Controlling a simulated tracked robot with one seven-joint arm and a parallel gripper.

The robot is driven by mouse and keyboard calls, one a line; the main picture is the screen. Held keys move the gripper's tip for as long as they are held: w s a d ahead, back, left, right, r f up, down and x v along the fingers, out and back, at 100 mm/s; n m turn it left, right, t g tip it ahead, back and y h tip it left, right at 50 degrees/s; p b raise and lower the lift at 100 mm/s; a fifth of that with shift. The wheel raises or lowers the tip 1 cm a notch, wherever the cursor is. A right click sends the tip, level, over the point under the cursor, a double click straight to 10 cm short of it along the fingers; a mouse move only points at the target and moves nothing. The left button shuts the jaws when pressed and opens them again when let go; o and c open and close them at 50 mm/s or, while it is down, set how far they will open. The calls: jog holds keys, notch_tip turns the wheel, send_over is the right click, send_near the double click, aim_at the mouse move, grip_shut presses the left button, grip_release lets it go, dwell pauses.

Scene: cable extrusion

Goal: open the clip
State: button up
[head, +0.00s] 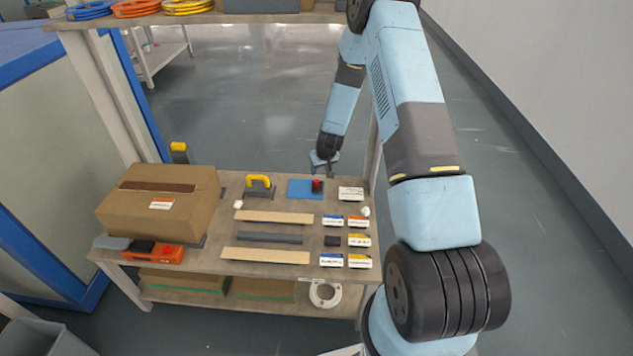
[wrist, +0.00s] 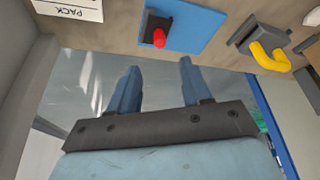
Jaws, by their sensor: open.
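My gripper (head: 322,171) is open and empty at the far edge of the workbench (head: 227,210). In the wrist view its two blue fingers (wrist: 160,67) are spread with nothing between them. Close to it on the bench lies a blue plate (head: 299,188) bearing a dark block with a red knob (head: 317,185); the plate (wrist: 195,25) and the red knob (wrist: 159,38) also show beyond the fingers in the wrist view. Left of the plate is a dark fixture with a yellow handle (head: 258,182). I cannot tell which of these parts is the clip.
A cardboard box (head: 150,210) and an orange tool (head: 167,254) are at the bench's left. Wooden strips (head: 273,217), a grey bar (head: 270,238) and several labelled cards (head: 359,240) lie in front. Coiled cables (head: 136,8) sit on the upper shelf. A post stands right of my gripper.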

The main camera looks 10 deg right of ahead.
aim_at(317, 181)
jog(key=x, duration=1.1)
jog(key=shift+w, duration=0.1)
jog(key=shift+d, duration=0.1)
grip_shut()
